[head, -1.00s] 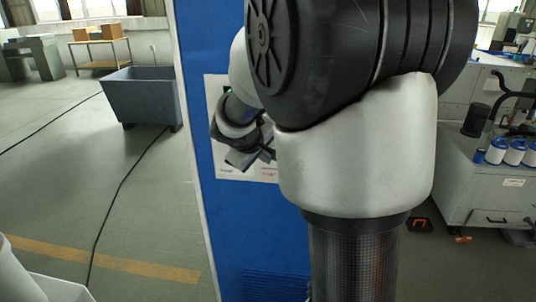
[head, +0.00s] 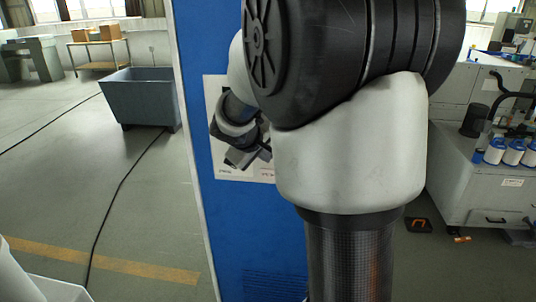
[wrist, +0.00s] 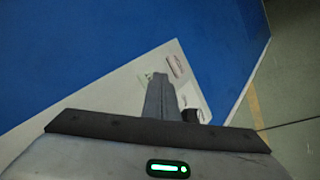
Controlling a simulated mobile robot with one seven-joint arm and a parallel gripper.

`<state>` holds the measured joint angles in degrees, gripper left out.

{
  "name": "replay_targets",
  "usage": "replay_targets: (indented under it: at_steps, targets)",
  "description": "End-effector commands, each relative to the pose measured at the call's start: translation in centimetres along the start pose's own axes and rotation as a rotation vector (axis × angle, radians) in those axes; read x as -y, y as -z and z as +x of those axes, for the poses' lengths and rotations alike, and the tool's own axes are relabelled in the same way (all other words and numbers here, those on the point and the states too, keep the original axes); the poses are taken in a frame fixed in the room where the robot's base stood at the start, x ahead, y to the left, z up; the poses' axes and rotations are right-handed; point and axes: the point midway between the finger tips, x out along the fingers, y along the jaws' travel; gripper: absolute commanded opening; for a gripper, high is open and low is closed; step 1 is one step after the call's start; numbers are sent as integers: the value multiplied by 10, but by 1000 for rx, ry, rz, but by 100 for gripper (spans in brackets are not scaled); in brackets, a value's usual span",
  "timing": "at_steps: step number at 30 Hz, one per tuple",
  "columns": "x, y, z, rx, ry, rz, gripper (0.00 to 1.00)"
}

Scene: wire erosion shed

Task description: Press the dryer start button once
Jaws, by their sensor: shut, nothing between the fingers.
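A white control panel (head: 232,174) is on the front of a blue cabinet (head: 238,212), which I take to be the dryer. In the head view my arm covers much of the panel. My gripper (head: 264,154) is shut and empty, with its tips close to the panel's lower part. In the wrist view the closed fingers (wrist: 160,80) lie over the white panel (wrist: 125,88), near a small label with red print (wrist: 176,66). A dark round part (wrist: 190,116) shows beside the fingers; I cannot tell whether it is the start button. Contact cannot be judged.
Left of the cabinet is open floor with a black cable (head: 110,205) and a grey bin (head: 140,98). A table with boxes (head: 97,52) stands behind. On the right is a grey cabinet with white-and-blue containers (head: 495,150).

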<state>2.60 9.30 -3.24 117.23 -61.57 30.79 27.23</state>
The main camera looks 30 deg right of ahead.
Motion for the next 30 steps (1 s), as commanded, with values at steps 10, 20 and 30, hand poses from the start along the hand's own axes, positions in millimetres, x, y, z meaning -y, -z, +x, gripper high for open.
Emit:
replay_targets:
  at_steps: [10, 20, 30]
  targets:
    - [0, 0, 0, -1, 0, 0, 0]
    - [8, -8, -9, -2, 0, 0, 0]
    - [8, -8, -11, -1, 0, 0, 0]
